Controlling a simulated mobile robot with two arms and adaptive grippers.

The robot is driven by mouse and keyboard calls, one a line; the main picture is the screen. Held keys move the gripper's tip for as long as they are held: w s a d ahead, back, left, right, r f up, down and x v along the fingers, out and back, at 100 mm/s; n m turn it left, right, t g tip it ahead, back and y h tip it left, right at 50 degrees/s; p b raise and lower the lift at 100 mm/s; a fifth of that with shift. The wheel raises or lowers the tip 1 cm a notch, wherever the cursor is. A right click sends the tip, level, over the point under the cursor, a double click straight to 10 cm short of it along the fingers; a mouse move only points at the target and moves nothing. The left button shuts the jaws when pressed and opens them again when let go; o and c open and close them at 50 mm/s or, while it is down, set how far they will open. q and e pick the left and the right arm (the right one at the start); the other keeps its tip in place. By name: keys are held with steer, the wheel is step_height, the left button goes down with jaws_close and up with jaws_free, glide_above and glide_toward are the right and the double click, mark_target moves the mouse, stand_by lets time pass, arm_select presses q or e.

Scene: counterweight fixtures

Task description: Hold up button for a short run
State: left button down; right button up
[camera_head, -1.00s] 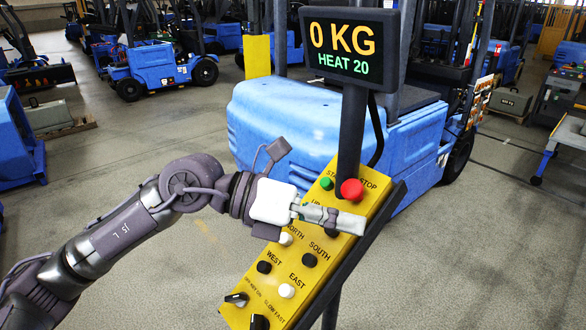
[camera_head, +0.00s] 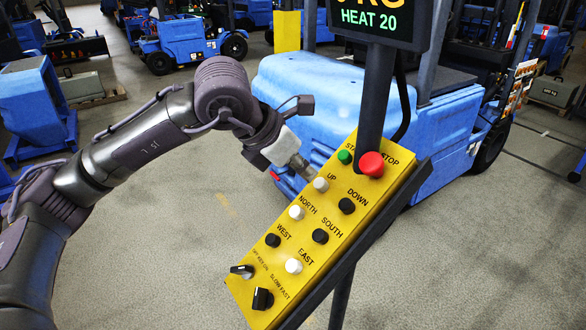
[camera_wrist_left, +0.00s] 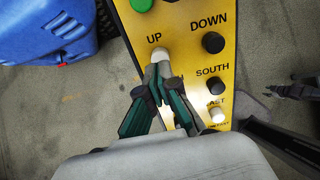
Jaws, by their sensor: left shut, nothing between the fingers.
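A yellow control panel (camera_head: 270,286) stands tilted on a dark post. Its white UP button (camera_head: 321,184) sits below the green start button (camera_head: 345,157) and left of the black DOWN button (camera_head: 346,205). My left gripper (camera_head: 309,175) is shut and empty, with its tips at the UP button; in the left wrist view the shut fingertips (camera_wrist_left: 162,70) meet the lower edge of the UP button (camera_wrist_left: 161,54). I cannot tell whether the button is pressed in.
A red stop button (camera_head: 371,164) sits at the panel's upper right, close to the gripper. A display (camera_head: 378,20) reading HEAT 20 is above, its top line cut off. A blue vehicle (camera_head: 300,95) stands behind. The floor left of the panel is clear.

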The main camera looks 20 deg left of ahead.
mark_target(318, 182)
arm_select(q)
steer(key=shift+w+d+f, duration=0.15)
steer(key=shift+f, duration=0.15)
arm_select(e)
steer(key=shift+w+d+f, duration=0.15)
steer(key=shift+d+f, duration=0.15)
steer(key=shift+d, duration=0.05)
arm_select(q)
steer(key=shift+r, duration=0.1)
